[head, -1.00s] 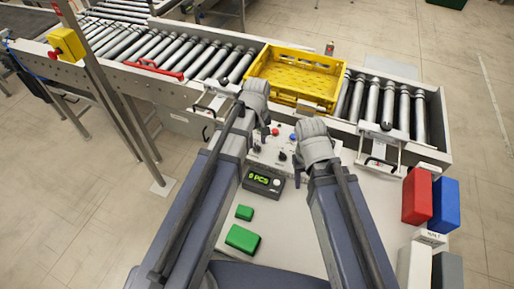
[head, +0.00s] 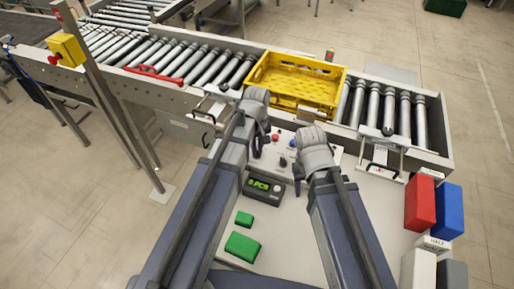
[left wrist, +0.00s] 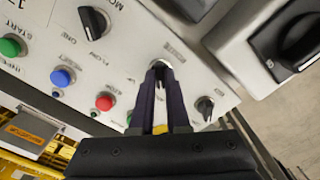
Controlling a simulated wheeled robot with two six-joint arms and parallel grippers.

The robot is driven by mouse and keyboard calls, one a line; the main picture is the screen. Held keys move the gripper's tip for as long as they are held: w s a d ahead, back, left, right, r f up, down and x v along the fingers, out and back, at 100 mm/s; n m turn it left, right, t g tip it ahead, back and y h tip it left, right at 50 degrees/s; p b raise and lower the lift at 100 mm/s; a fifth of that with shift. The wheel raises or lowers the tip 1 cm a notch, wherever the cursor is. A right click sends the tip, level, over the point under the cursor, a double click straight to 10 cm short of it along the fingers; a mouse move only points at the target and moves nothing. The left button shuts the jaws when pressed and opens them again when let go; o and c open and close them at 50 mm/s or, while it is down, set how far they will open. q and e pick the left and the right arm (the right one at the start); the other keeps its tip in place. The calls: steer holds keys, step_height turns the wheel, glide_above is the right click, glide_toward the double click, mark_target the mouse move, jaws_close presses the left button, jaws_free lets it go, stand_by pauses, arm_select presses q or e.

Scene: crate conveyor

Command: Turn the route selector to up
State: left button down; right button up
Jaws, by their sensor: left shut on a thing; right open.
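The control panel (head: 312,152) stands on the worktable in front of the conveyor. In the left wrist view, my left gripper (left wrist: 160,72) is shut on a small knob at the panel face, taken as the route selector. The fingers hide most of this knob, and its label and pointer direction cannot be read. In the head view, my left gripper (head: 258,149) is at the panel's left part. My right gripper (head: 297,170) is open and empty, above the panel's front right area.
Near the held knob are a black selector (left wrist: 93,22), a smaller black knob (left wrist: 205,108), and red (left wrist: 104,102), blue (left wrist: 62,77) and green (left wrist: 11,46) buttons. A counter display (head: 263,187) stands in front. A yellow crate (head: 262,92) sits on the rollers.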

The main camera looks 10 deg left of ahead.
arm_select(q)
steer(key=shift+m, duration=0.3)
steer(key=m, duration=0.3)
steer(key=shift+m, duration=0.3)
steer(key=m, duration=0.4)
steer(key=shift+m, duration=0.3)
steer(key=m, duration=0.4)
steer(key=shift+m, duration=2.4)
steer(key=c, duration=0.9)
jaws_free()
